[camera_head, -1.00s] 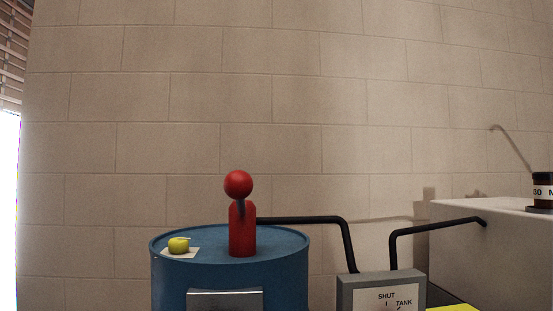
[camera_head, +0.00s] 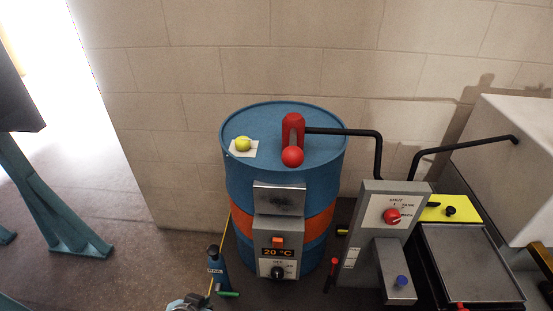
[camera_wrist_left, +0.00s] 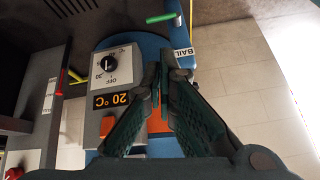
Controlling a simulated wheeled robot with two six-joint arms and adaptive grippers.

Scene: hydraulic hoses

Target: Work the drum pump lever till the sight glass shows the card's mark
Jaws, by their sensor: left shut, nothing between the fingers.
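The blue drum (camera_head: 240,182) with an orange band stands against the wall. On its lid is the red pump (camera_head: 293,124), whose lever ends in a red ball knob (camera_head: 292,156) pointing toward me. A yellow round thing (camera_head: 243,143) lies on a white card (camera_head: 236,152) on the lid; no mark is readable. I cannot make out a sight glass. My left gripper (camera_wrist_left: 160,78) is shut and empty in the left wrist view, close in front of the drum's control box (camera_wrist_left: 130,72). My right gripper is not in view.
The control box has a 20 °C display (camera_head: 277,253). A grey valve box (camera_head: 375,215) with a red knob (camera_head: 392,216) stands right of the drum. Black hoses (camera_head: 345,132) run toward a white tank (camera_head: 490,145). A blue BAIL-labelled post (camera_head: 217,268) stands front left.

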